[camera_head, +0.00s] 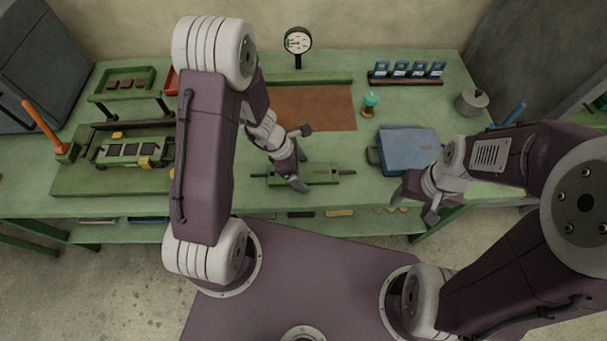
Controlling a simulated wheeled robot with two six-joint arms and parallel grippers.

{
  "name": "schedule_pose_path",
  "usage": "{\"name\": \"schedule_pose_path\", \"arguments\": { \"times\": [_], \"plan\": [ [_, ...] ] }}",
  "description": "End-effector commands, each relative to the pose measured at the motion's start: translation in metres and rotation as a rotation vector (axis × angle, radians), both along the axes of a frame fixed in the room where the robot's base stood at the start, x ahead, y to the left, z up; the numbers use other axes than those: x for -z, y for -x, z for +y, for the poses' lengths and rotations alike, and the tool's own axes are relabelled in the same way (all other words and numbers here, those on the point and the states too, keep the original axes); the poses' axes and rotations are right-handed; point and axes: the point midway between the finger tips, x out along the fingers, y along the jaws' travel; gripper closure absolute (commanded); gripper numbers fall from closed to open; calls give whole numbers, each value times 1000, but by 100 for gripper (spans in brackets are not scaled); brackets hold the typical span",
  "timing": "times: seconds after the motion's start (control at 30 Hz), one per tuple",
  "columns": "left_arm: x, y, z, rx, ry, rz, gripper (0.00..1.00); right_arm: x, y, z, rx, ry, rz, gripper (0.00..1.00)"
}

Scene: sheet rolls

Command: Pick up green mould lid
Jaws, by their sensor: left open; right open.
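The green mould lid (325,172) looks like a long, low green block with a dark handle at each end. It lies flat on the green bench near its front edge, at the middle of the head view. My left gripper (300,158) is open and empty, and it covers part of the lid's left half. I cannot tell whether it touches the lid. My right gripper (413,208) is open and empty at the bench's front edge, to the right of the lid.
A green mould (128,151) with dark cells and yellow clamps sits at left. A blue box (408,150) stands right of the lid. A brown mat (325,108), a dial gauge (298,42), a turquoise-topped item (370,102) and a grey pot (471,102) are further back.

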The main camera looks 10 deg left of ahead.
Motion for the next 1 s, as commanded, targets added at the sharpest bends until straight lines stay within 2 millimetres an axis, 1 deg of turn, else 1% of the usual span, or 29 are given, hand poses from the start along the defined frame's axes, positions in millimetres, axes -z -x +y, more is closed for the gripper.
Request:
{"name": "schedule_pose_path", "arguments": {
  "times": [0.03,0.07,0.1,0.17,0.2,0.27,0.3,0.33,0.57,0.67,0.87,1.0],
  "plan": [
    [0,0,0,0,0,0,20,0,0,0,0,0,0,37],
    [0,0,0,0,0,0,28,0,0,0,0,0,0,37],
    [0,0,0,0,0,0,40,0,0,0,0,0,0,37],
    [-1,0,0,0,0,0,56,0,0,0,0,0,0,37],
    [-1,0,0,0,0,0,67,0,0,0,0,0,0,37],
    [-1,0,0,0,0,0,84,0,0,0,0,0,0,37],
    [-1,0,0,0,0,0,95,0,0,0,0,0,0,37],
    [0,0,0,0,0,0,100,0,0,0,0,0,0,37],
    [-1,0,0,0,1,-1,100,-1,0,0,0,0,0,37],
    [-4,-1,0,0,1,-1,100,-4,0,0,0,0,0,37],
    [-21,-3,3,3,2,-2,100,-22,0,0,0,0,0,37],
    [-37,-5,6,3,2,-2,100,-39,0,0,0,0,0,37]
  ]
}}
